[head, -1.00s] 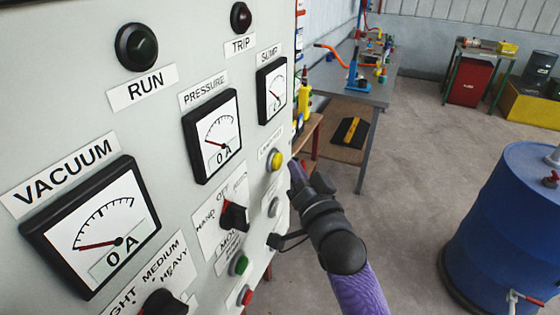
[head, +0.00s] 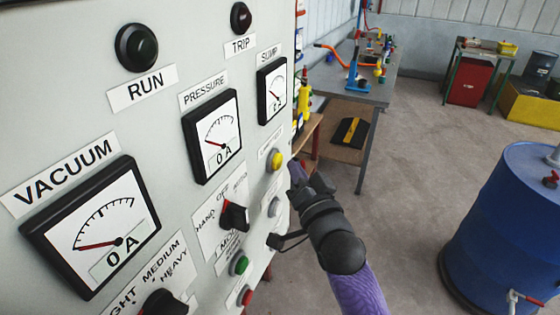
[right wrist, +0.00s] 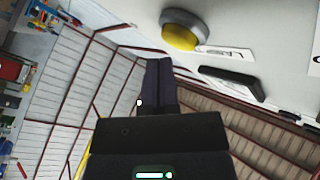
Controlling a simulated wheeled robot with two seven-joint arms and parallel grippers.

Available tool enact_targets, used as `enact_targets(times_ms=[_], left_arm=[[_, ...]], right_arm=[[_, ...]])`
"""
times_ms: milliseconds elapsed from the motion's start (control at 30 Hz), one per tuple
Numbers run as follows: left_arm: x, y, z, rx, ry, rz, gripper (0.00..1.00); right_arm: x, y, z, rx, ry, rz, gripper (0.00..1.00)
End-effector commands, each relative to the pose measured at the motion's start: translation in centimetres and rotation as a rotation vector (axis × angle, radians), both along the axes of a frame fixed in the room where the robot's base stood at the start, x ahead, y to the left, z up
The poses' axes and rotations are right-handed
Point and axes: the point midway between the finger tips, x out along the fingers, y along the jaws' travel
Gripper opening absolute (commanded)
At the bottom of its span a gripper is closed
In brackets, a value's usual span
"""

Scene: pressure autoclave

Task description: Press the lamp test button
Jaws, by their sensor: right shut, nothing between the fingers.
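A yellow push button (head: 275,160) in a grey ring sits on the right part of the grey panel face, under a small white label (head: 270,146) too small to read. In the right wrist view the yellow button (right wrist: 182,34) stands out from the panel, and the part of its label (right wrist: 225,52) that shows starts with "LA". My right gripper (head: 297,172) is just right of the button and a little lower, with a visible gap. Its fingers are shut and empty; they also show in the right wrist view (right wrist: 158,70). My left gripper is out of view.
The grey panel (head: 75,110) also carries meters, a selector knob (head: 234,215), a green button (head: 239,264) and a red button (head: 245,296). A blue drum (head: 505,230) stands at the right. A workbench (head: 355,88) is behind. Floor between is clear.

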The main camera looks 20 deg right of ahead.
Motion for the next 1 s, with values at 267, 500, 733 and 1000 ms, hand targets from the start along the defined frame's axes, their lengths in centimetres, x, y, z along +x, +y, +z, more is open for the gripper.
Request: enact_targets(times_ms=[267,500,733,1000], left_arm=[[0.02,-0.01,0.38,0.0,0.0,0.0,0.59],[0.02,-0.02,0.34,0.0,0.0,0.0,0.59],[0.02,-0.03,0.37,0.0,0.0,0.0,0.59],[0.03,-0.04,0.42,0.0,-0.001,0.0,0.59]], right_arm=[[0.6,0.55,0.09,0.0,-0.001,0.0,0.0],[0.59,0.53,0.05,0.0,-0.001,0.001,0.0],[0.75,0.66,0.04,0.0,0.0,0.0,0.0],[1.0,0.86,0.05,0.0,-0.001,-0.001,0.0]])
